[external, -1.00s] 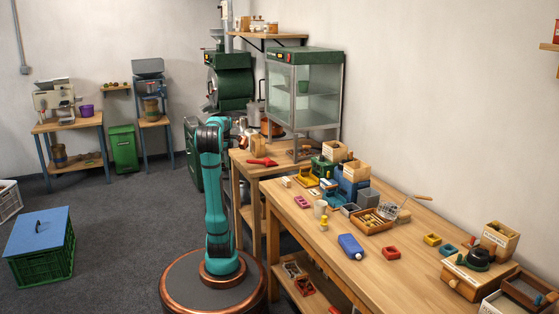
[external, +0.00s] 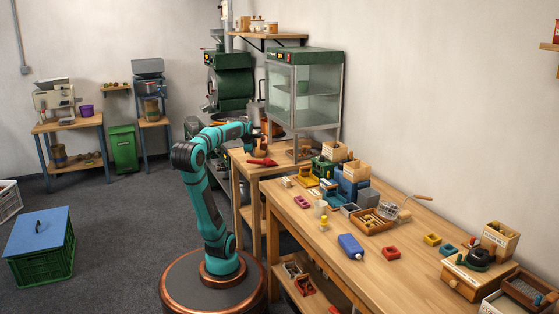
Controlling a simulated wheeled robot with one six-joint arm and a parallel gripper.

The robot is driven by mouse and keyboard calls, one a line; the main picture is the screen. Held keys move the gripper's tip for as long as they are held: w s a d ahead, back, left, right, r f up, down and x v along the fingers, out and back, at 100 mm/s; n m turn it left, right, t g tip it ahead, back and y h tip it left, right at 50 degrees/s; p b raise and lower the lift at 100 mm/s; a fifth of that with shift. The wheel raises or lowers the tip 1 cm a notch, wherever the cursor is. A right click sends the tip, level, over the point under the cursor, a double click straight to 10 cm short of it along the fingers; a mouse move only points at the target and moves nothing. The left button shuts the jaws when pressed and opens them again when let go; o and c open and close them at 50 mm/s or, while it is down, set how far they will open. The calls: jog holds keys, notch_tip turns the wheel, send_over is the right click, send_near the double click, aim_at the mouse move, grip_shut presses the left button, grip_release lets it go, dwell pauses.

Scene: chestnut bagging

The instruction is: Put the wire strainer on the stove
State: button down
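The wire strainer (external: 389,211) has a mesh bowl and a wooden handle pointing right. It rests at the wooden tray on the long workbench, and I cannot tell if it lies in the tray or leans on its edge. A low wooden box with a dark round, burner-like top (external: 479,256) stands at the bench's right end; it may be the stove, but I cannot tell for sure. My gripper (external: 258,146) is over the smaller table at the back, far from the strainer. Its fingers are too small and dark to read.
The bench front between bottle and dark-topped box is mostly clear.

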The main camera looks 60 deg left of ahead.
jog(key=w+d+r+n+t, duration=0.2)
jog(key=w+d+r+t, duration=0.2)
jog(key=d, duration=0.5)
jog(key=s+d+r+n+t+h, duration=0.2)
jog(key=d+r+t, duration=0.2)
jog(key=d, duration=0.7)
jog(key=s+d+r+n+t+h, duration=0.1)
jog(key=d+r+t, duration=0.4)
jog(key=d, duration=0.7)
jog(key=shift+s+r+n+t+h, duration=0.3)
jog(key=shift+s+n+h, duration=0.1)
jog(key=shift+n+h, duration=0.15)
jog(key=c, duration=1.5)
grip_release()
jog(key=shift+c, duration=0.2)
jog(key=shift+w+r, duration=0.1)
